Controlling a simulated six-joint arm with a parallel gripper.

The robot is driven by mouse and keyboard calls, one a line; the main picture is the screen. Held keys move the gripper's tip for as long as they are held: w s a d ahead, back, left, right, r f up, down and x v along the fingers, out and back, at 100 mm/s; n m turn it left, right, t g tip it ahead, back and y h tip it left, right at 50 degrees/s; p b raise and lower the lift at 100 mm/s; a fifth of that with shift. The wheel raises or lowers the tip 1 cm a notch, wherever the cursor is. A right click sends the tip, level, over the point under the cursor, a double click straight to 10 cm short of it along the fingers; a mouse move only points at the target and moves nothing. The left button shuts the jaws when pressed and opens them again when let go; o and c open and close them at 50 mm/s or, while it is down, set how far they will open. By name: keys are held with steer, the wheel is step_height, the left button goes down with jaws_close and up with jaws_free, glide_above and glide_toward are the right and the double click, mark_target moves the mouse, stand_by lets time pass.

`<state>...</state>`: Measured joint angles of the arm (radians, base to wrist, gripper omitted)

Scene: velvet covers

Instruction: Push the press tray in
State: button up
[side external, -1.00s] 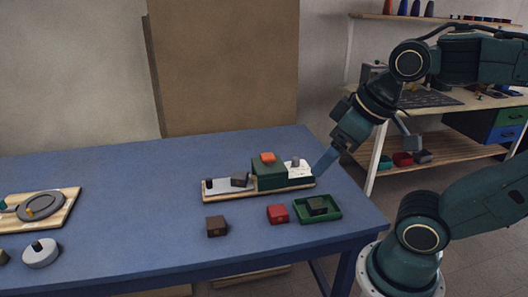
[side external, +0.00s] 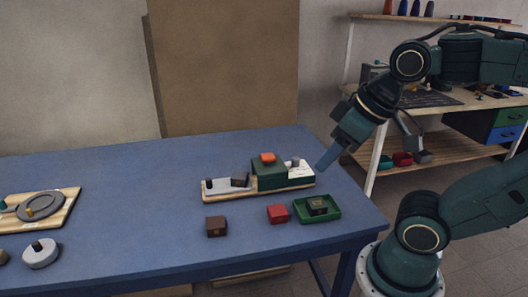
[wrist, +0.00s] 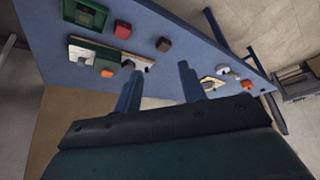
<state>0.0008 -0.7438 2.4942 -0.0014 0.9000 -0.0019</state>
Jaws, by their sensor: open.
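The press is a green block (side external: 270,176) with an orange knob (side external: 268,158) on top, set on a long wooden base (side external: 230,198). A light grey tray (side external: 224,187) sticks out of its left side, carrying a small black knob (side external: 209,184) and a dark block (side external: 240,180). A white part with a grey knob (side external: 295,162) is at the press's right side. In the wrist view the press (wrist: 108,60) is upper left. My gripper (side external: 319,168) is open and empty, just above and right of the base's right end. Its two fingers show apart in the wrist view (wrist: 158,88).
In front of the press are a brown block (side external: 216,227), a red block (side external: 278,214) and a green dish (side external: 333,213) holding a dark block. A board with a grey disc (side external: 40,205) and a round white piece (side external: 40,254) are far left. The blue table (side external: 130,200) is clear between.

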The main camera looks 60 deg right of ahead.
steer(key=shift+w+r, duration=0.2)
steer(key=shift+w, duration=0.05)
steer(key=c, duration=0.4)
steer(key=w, duration=0.1)
steer(key=w+r, duration=0.1)
steer(key=w, duration=0.1)
steer(key=shift+w+r+n, duration=0.2)
steer(key=shift+r+n, duration=0.1)
steer(key=shift+r, duration=0.1)
jaws_close()
steer(key=w+d+n+g+y, duration=0.1)
steer(key=w+d+n, duration=0.2)
steer(key=w, duration=2.3)
steer(key=w+d+f+n, duration=0.1)
steer(key=w+d+f, duration=0.2)
steer(key=w+f, duration=0.3)
steer(key=w+d+f+n+g, duration=0.1)
steer(key=w+d+f, duration=0.2)
steer(key=w+f, duration=0.3)
steer(key=w+d+f+n+y, duration=0.1)
steer(key=w+d+f, duration=0.2)
steer(key=w+f, duration=0.3)
step_height(320, 180, down, 6)
steer(key=shift+r, duration=0.25)
